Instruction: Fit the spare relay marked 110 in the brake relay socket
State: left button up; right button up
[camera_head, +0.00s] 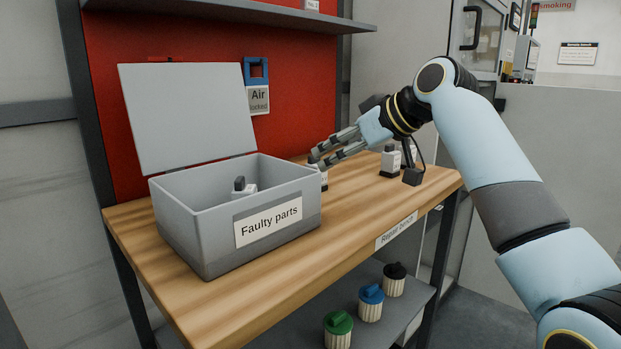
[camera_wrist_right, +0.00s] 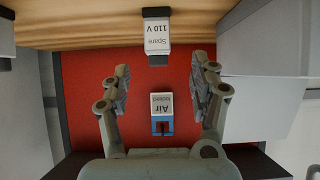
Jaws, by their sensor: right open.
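The spare relay marked 110 V (camera_wrist_right: 157,34) stands on the bench and appears upside down in the right wrist view, ahead of the fingers and between their lines. In the head view a small part of a relay (camera_head: 319,180) shows under the fingertips, beside the box. My right gripper (camera_head: 318,157) is open and empty; its spread fingers also show in the right wrist view (camera_wrist_right: 160,85). I cannot make out the brake relay socket. My left gripper is not in view.
The open grey box (camera_head: 190,233) labelled "Faulty parts" holds one relay (camera_head: 240,189) and stands close left of my right gripper. Another relay (camera_head: 390,161) stands to the right on the wooden bench (camera_head: 355,215). Several capped canisters are on the shelf below. The bench front is clear.

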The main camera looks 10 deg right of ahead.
aim_at(316, 163)
jog(key=shift+x, duration=1.05)
jog(key=b+x, duration=0.1)
jog(key=x, duration=0.3)
jog(key=shift+w+f+b, duration=0.1)
jog(key=shift+w+b, duration=0.2)
jog(key=shift+w, duration=0.05)
jog(key=shift+w+a+f, duration=0.15)
jog(key=shift+w+a, duration=0.05)
jog(key=shift+w, duration=0.1)
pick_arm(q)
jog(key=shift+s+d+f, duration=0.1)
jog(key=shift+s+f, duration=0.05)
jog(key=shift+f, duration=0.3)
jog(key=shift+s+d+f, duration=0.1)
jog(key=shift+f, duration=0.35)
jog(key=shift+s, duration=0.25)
pick_arm(e)
grip_shut()
